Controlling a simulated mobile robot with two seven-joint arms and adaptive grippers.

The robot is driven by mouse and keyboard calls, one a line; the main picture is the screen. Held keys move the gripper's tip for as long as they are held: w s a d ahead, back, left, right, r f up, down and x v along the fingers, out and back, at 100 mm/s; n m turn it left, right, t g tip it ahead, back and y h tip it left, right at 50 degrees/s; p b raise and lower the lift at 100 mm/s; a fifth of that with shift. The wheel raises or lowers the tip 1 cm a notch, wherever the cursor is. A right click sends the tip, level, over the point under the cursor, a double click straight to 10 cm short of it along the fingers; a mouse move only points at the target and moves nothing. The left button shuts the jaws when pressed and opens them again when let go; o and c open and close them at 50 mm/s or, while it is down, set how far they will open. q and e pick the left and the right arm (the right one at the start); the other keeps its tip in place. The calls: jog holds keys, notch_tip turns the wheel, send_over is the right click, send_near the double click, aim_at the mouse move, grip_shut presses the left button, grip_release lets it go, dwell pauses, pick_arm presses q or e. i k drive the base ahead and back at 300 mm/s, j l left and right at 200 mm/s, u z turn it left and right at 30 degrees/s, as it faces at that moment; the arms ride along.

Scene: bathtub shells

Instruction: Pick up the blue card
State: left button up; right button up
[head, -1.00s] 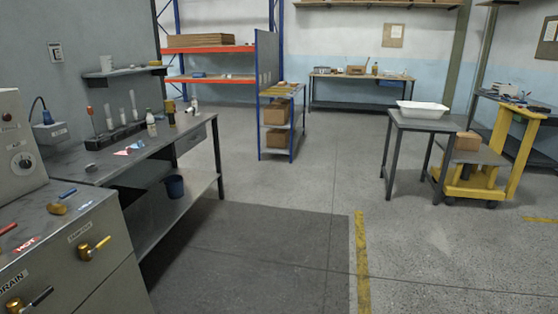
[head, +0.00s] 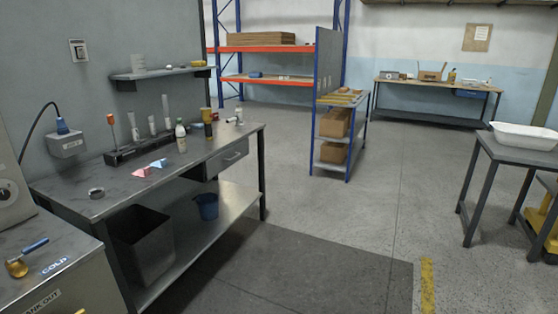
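A small light-blue card (head: 158,163) lies on the grey metal workbench (head: 225,158) at the left in the head view. It looks folded or tilted up, though it is too small to be sure. A pink card (head: 141,172) lies just to its left, close to it. Neither of my grippers shows in the head view.
Behind the cards stand a dark rack with upright tubes (head: 135,151), a white bottle (head: 181,138) and a dark bottle (head: 207,125). A metal cabinet (head: 70,275) is at the near left. A white tub (head: 524,135) sits on a table at the right. The floor between is free.

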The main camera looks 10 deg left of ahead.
aim_at(162, 163)
jog(key=i, duration=1.45)
